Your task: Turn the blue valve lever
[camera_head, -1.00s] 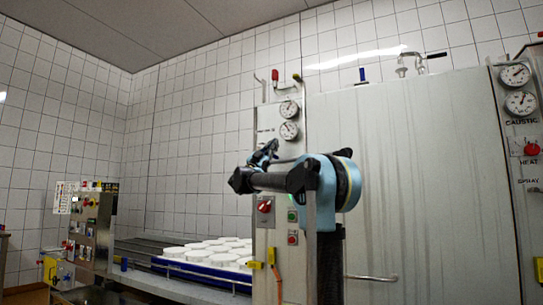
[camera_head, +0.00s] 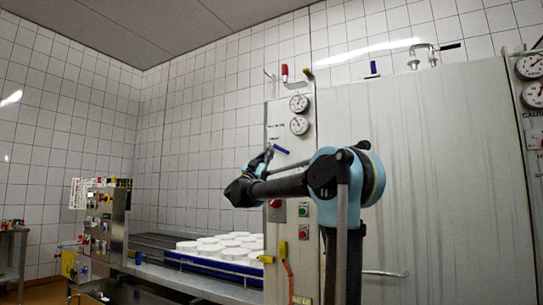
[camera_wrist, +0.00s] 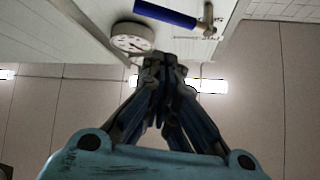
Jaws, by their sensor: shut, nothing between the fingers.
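A blue lever (camera_head: 281,149) sticks out from the grey panel below two round gauges in the head view. In the wrist view the blue lever (camera_wrist: 165,14) lies at the top edge, with a metal fitting at its right end. My gripper (camera_head: 268,150) is just left of the lever in the head view. In the wrist view my gripper (camera_wrist: 162,66) has its fingers together, with nothing between them. The lever appears apart from the fingertips there; the exact gap cannot be told.
A gauge (camera_wrist: 132,40) is close to my fingertips in the wrist view. A red rotary switch (camera_head: 276,203) and green button (camera_head: 303,209) are on the panel below my arm. White moulds (camera_head: 218,243) stand on a conveyor at lower left. Another blue handle (camera_head: 374,67) is on top.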

